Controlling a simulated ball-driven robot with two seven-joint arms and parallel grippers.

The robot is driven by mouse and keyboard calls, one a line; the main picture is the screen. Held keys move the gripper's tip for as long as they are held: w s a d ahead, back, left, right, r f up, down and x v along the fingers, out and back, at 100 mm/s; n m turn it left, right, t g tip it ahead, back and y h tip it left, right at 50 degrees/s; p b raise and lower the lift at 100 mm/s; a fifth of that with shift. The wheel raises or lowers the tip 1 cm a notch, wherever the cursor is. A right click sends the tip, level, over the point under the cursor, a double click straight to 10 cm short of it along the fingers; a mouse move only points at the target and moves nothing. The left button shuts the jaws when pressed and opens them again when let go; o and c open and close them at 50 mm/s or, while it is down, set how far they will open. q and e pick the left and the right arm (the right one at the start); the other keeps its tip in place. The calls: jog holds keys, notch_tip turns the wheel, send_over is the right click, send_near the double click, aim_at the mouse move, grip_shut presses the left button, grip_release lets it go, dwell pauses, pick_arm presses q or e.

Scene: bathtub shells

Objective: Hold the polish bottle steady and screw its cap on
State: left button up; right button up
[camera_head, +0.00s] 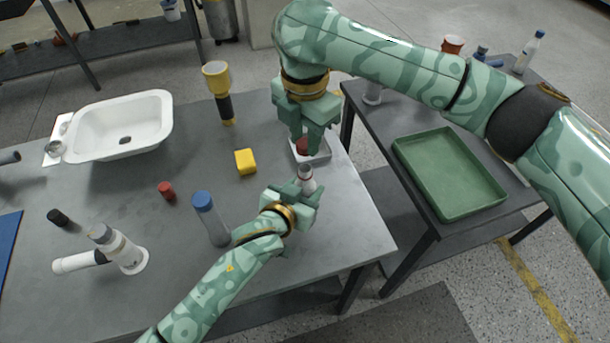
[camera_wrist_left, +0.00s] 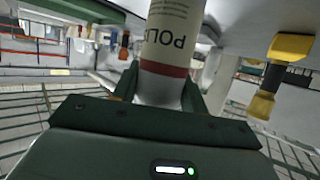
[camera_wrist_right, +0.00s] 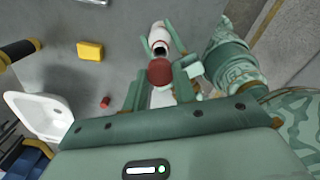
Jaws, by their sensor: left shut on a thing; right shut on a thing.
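The polish bottle (camera_head: 306,172) is held in my left gripper (camera_head: 305,189) near the table's right side. In the left wrist view, the bottle (camera_wrist_left: 172,40) stands between the fingers, its white label with a red band and the letters "POL" facing the camera. My right gripper (camera_head: 305,145) is above and behind it, shut on a dark red cap (camera_head: 301,146). In the right wrist view, the cap (camera_wrist_right: 160,72) is between the fingertips, close to the bottle's dark neck (camera_wrist_right: 160,48). The cap appears apart from the neck; the exact gap is unclear.
A green tray (camera_head: 455,180) is on the other table.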

aim_at(304, 180)
jog(key=shift+f, duration=1.8)
jog(key=shift+f, duration=0.9)
jog(key=shift+f, duration=0.6)
